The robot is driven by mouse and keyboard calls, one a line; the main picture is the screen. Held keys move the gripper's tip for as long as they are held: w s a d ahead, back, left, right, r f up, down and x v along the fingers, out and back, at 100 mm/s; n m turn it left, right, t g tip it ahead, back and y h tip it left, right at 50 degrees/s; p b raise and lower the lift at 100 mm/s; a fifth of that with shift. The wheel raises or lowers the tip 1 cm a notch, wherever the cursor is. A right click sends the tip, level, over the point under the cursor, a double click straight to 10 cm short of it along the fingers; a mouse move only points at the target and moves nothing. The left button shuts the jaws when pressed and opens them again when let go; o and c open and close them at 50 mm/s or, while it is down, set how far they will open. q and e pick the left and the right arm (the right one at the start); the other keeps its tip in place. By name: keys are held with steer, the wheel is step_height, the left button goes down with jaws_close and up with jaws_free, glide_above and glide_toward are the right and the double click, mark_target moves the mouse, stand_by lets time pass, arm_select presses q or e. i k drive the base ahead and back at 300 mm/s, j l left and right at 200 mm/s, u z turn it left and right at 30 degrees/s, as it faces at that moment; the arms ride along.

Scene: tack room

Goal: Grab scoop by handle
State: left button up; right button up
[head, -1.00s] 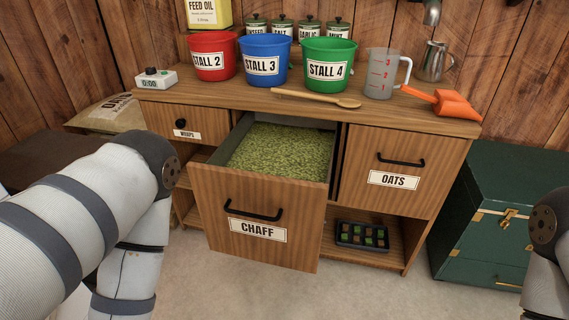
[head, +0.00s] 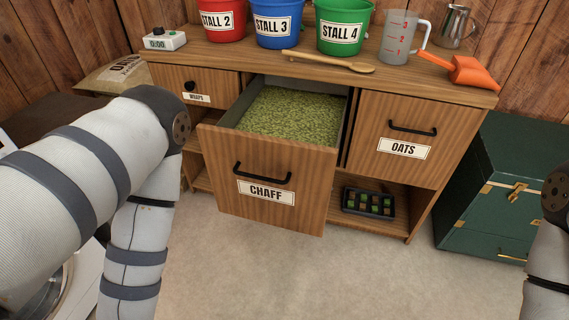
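An orange scoop (head: 471,72) lies on the right end of the wooden counter. Its handle (head: 435,60) points left, toward the clear measuring jug (head: 401,38). Both my arms show at the sides of the head view, left arm large at the left and right arm at the right edge. Neither gripper is in view, so I cannot see what they hold.
The chaff drawer (head: 265,185) is pulled open and full of green chaff. The oats drawer (head: 397,140) is shut. Red (head: 222,19), blue (head: 277,22) and green (head: 342,25) buckets stand behind a wooden spoon (head: 330,62). A green chest (head: 500,185) stands at right.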

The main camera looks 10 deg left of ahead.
mark_target(462, 70)
steer(key=i+l+u, duration=0.2)
steer(key=l, duration=0.15)
steer(key=i+l+u, duration=0.25)
steer(key=l+u, duration=0.2)
steer(key=l, duration=0.25)
steer(key=i, duration=0.05)
